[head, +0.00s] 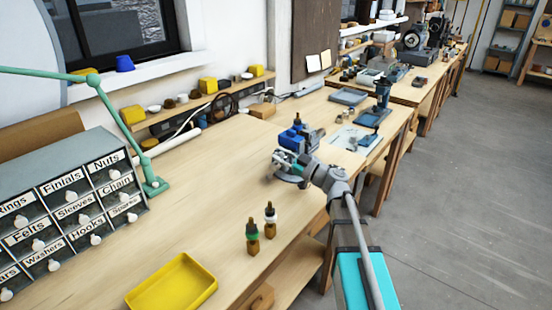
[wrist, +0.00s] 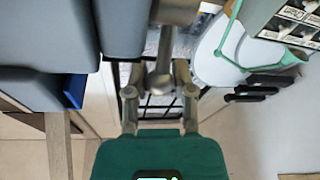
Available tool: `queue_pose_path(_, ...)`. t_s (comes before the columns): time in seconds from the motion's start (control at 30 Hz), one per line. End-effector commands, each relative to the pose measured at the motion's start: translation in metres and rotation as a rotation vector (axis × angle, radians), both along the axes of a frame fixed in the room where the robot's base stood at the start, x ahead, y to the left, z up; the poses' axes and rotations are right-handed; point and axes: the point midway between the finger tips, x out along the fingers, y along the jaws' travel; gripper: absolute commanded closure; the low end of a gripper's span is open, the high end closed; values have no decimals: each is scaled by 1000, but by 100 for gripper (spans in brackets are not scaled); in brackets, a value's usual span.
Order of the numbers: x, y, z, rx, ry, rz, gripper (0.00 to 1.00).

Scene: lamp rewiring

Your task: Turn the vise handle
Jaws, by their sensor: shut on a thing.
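The blue vise (head: 297,138) stands at the right edge of the wooden bench in the head view. My gripper (head: 288,168) is at its near side and covers part of it, including the handle. In the wrist view, the vise's grey body (wrist: 40,85) fills the left side, with a small blue part (wrist: 74,91). The metal vise handle (wrist: 163,60) runs down between the two fingers of my gripper (wrist: 159,95). The gripper is shut on the handle; the exact contact is hard to see.
Two small dropper bottles (head: 253,238) stand on the bench near a yellow tray (head: 213,283). A labelled drawer cabinet (head: 70,205) and a green lamp arm (head: 118,118) are at the left. The bench middle is clear. A second bench (head: 402,103) with tools lies beyond the vise.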

Motion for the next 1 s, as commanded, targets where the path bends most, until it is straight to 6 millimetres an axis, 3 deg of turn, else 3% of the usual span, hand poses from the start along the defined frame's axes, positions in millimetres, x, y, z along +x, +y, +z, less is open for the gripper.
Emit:
queue_pose_path(0.37, -5, -6, -2, -8, -3, -1, 100)
queue_pose_path(0.4, -5, -6, -2, -9, -4, -1, 62)
queue_pose_path(0.57, -4, -8, -2, -6, -3, -4, 33)
queue_pose_path(0.83, -2, -10, -1, -4, -2, -10, 35)
queue_pose_path(1.0, -1, -11, 1, -3, -2, -12, 66)
